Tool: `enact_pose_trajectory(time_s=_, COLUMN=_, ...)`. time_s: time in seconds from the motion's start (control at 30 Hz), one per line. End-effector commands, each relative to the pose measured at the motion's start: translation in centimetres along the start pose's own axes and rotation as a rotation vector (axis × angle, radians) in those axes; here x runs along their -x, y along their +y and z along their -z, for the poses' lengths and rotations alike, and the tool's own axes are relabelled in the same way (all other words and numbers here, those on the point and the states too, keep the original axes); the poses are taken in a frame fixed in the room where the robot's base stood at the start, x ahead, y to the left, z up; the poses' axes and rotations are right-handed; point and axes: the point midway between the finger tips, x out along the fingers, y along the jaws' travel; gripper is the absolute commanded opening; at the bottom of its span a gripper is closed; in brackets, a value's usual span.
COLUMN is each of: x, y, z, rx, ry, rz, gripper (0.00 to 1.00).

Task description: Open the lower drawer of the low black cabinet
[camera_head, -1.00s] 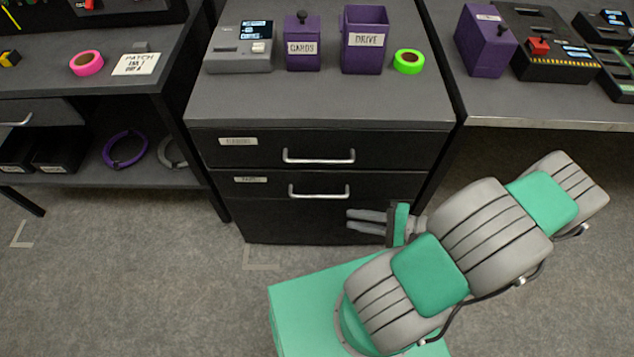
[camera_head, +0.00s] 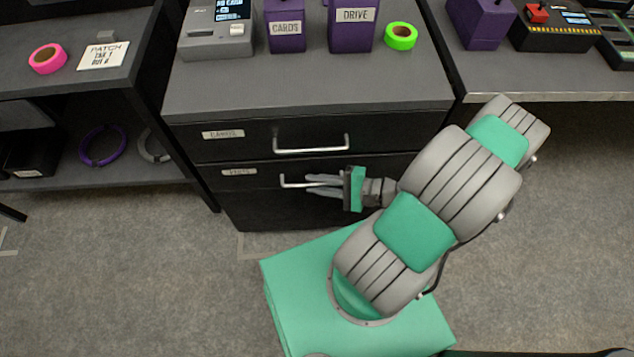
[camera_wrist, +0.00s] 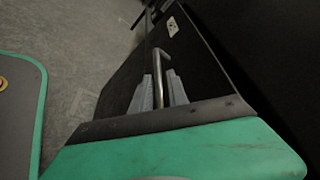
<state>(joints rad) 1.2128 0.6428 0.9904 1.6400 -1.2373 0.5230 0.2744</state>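The low black cabinet (camera_head: 270,213) stands in the middle of the head view. Its lower drawer (camera_head: 225,179) looks shut, with a small label at the left. The lower drawer's silver handle (camera_head: 287,180) is partly hidden behind my fingers. My gripper (camera_head: 309,185) is at that handle, reaching in from the right. In the wrist view the handle (camera_wrist: 158,60) runs between the two grey fingers of my gripper (camera_wrist: 160,90), one on each side, with narrow gaps showing. The fingers are open around the bar. I cannot tell whether either finger touches it.
The upper drawer (camera_head: 250,140) is shut, with its own handle (camera_head: 312,145) just above my gripper. A grey device (camera_head: 217,35), purple boxes (camera_head: 352,32) and green tape (camera_head: 401,37) sit on the cabinet top. Benches stand on both sides. The carpet (camera_head: 130,270) at the left is clear.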

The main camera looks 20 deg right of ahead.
Motion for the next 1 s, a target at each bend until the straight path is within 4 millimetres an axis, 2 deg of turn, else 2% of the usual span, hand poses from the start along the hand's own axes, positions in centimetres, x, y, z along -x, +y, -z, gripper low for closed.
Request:
enact_pose_trajectory(time_s=0.1, x=0.03, y=-0.01, z=-0.01, rx=0.0, ry=0.0, rz=0.0, gripper=0.18)
enact_pose_trajectory(time_s=0.33, x=0.05, y=-0.02, z=0.0, rx=0.0, ry=0.0, rz=0.0, gripper=0.0)
enact_pose_trajectory(time_s=1.0, x=0.07, y=-0.02, z=0.0, rx=0.0, ry=0.0, rz=0.0, gripper=0.0)
